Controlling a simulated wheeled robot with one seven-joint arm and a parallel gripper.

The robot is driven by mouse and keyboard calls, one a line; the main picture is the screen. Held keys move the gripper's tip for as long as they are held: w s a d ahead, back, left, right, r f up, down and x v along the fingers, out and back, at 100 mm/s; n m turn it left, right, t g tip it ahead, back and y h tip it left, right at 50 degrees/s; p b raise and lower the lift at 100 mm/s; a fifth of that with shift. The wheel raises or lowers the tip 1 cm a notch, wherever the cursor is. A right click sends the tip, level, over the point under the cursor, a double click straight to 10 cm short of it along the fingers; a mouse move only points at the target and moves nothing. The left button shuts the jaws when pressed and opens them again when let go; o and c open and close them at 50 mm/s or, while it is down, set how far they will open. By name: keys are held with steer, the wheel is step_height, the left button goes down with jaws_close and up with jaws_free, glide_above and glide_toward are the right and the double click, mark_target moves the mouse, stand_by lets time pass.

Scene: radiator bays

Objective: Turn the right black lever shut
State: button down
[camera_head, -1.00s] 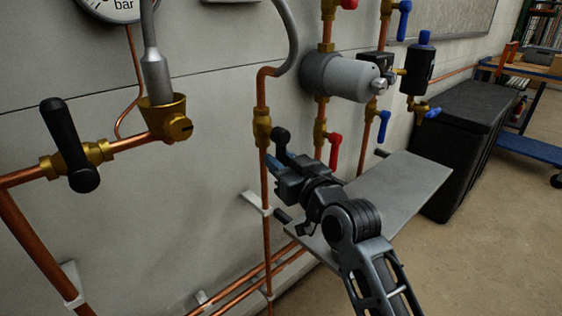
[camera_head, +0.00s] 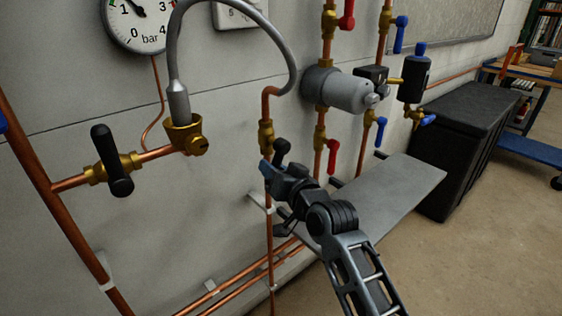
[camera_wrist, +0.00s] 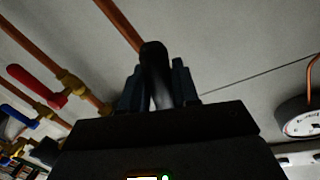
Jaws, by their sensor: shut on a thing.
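The right black lever (camera_head: 282,147) sits at the brass valve (camera_head: 265,137) on the vertical copper pipe below the grey hose. Its rounded end shows above my gripper (camera_head: 269,170); the gripper hides the rest. In the wrist view, the black lever (camera_wrist: 154,62) stands between the two dark fingers of my gripper (camera_wrist: 157,85), which are shut on it. The exact angle of the lever to its pipe is hard to tell. Another black lever (camera_head: 112,160) at the left stands nearly upright, across its copper pipe.
A pressure gauge (camera_head: 138,22) and looped grey hose (camera_head: 283,75) are above left. A grey cylinder (camera_head: 340,89), red lever (camera_head: 333,156) and blue lever (camera_head: 380,132) are to the right. A grey shelf (camera_head: 400,190) juts out beside my arm; a black chest (camera_head: 462,140) stands beyond.

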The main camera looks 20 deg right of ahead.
steer(key=m+p, duration=0.1)
steer(key=a+r+m+p, duration=0.1)
steer(key=p, duration=0.1)
steer(key=shift+s+a+r+m, duration=0.1)
steer(key=shift+s+r+m, duration=0.1)
steer(key=shift+r+m, duration=0.1)
steer(key=m+p, duration=0.1)
steer(key=p, duration=0.1)
steer(key=a+r+m+g+y+p, duration=0.1)
steer(key=m+p, duration=0.1)
steer(key=shift+s+r, duration=0.15)
steer(key=shift+s, duration=0.05)
steer(key=shift+s+a+r+m+g+y+p, duration=0.15)
steer(key=shift+r+m+y+p, duration=0.2)
steer(key=shift+m+p, duration=0.55)
steer(key=shift+w+a+r+m+g+y+p, duration=0.1)
steer(key=shift+r+m+p, duration=0.35)
steer(key=shift+m+p, duration=0.45)
steer(key=shift+s+a+r+m+g+y+p, duration=0.15)
steer(key=shift+r+m+y+p, duration=0.2)
steer(key=shift+m+p, duration=0.55)
steer(key=shift+w, duration=0.1)
steer(key=c, duration=1)
jaws_free()
